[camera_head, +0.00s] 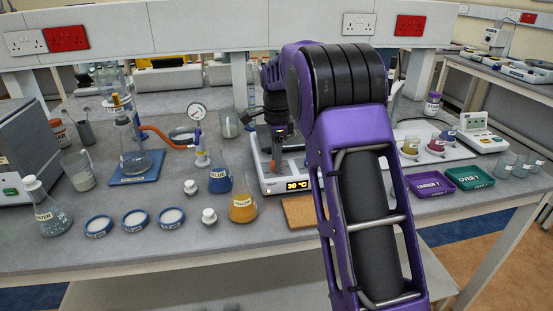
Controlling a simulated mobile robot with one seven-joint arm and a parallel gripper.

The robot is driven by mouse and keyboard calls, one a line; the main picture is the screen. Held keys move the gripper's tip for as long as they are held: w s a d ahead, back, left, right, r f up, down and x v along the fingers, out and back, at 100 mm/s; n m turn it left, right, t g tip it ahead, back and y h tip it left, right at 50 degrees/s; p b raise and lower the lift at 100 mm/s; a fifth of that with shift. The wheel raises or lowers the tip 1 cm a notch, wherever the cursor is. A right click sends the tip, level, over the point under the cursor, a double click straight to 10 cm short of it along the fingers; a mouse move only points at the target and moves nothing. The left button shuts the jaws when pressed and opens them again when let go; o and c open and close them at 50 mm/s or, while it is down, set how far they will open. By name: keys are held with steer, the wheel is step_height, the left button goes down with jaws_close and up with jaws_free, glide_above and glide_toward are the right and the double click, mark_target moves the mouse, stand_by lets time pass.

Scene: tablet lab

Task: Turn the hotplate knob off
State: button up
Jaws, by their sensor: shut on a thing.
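The white hotplate (259,172) stands on the bench just left of my purple arm. Its front display (297,185) reads 30 °C, with a small label at the left of the panel. My gripper (276,167) points down at the hotplate, close above that label. It is shut on the hotplate knob, which the fingers mostly hide. A small orange-red patch shows at the fingertips; I cannot tell what it belongs to. The knob's setting cannot be read. My arm covers the hotplate's right side.
A blue-filled beaker (220,180) and a yellow-filled flask (243,208) stand close left of the hotplate. A brown mat (299,212) lies in front. Purple (430,185) and green (470,178) trays are right.

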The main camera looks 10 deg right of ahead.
jaws_close()
steer(key=shift+r, duration=0.1)
steer(key=n+p, duration=0.2)
steer(key=shift+r+n, duration=0.1)
steer(key=shift+n, duration=0.2)
steer(key=n+p, duration=0.2)
steer(key=n, duration=0.2)
steer(key=shift+p, duration=0.35)
steer(key=n+p, duration=0.1)
steer(key=n, duration=0.4)
steer(key=shift+w, duration=0.1)
steer(key=n, duration=0.4)
steer(key=shift+f, duration=0.2)
steer(key=shift+n, duration=0.3)
